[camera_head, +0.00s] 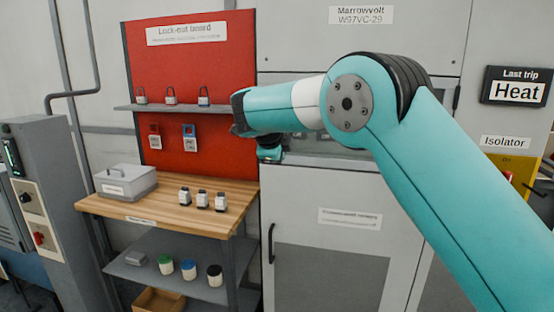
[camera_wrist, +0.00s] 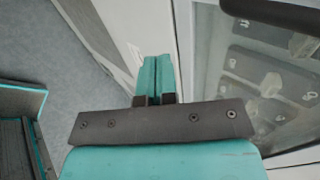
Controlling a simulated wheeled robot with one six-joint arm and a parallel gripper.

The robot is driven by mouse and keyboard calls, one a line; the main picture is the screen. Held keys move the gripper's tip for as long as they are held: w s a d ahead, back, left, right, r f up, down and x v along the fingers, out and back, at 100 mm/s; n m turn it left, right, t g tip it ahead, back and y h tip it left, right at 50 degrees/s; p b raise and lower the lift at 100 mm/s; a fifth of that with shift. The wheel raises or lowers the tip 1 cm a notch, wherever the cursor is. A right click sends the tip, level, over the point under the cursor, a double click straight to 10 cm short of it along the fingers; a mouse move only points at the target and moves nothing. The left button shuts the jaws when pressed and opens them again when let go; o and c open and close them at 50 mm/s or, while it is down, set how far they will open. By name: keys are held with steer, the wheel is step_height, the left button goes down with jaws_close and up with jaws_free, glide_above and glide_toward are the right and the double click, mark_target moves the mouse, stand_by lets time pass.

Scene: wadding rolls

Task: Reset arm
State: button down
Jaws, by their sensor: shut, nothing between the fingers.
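My arm, teal with dark joints, reaches across the head view from the lower right towards the upper middle. Its wrist hangs in front of the grey cabinet, near the right edge of the red lock-out board (camera_head: 222,80). In the wrist view my gripper (camera_wrist: 155,62) has its two teal fingers together, with nothing between them.
A wooden bench (camera_head: 165,207) holds a grey box (camera_head: 126,182) and several small dark-capped containers (camera_head: 202,199). Padlocks (camera_head: 170,96) stand on the board's shelf. Jars (camera_head: 189,270) sit on the lower shelf. The grey cabinet (camera_head: 310,215) has a handle (camera_head: 271,243). A yellow isolator panel (camera_head: 510,175) is at right.

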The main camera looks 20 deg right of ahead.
steer(key=s+a+f+n+g+y, duration=0.1)
steer(key=s+n+g+y, duration=0.1)
steer(key=s+n, duration=0.8)
steer(key=s+a+f+n+g+y, duration=0.2)
steer(key=s+n, duration=0.9)
steer(key=s, duration=1)
steer(key=s+a+f+n+g+y, duration=0.1)
steer(key=s+n+g+y, duration=0.3)
steer(key=s+n, duration=0.6)
steer(key=s+y, duration=0.1)
steer(key=s, duration=0.4)
steer(key=shift+s+a+f, duration=0.25)
steer(key=shift+a, duration=0.15)
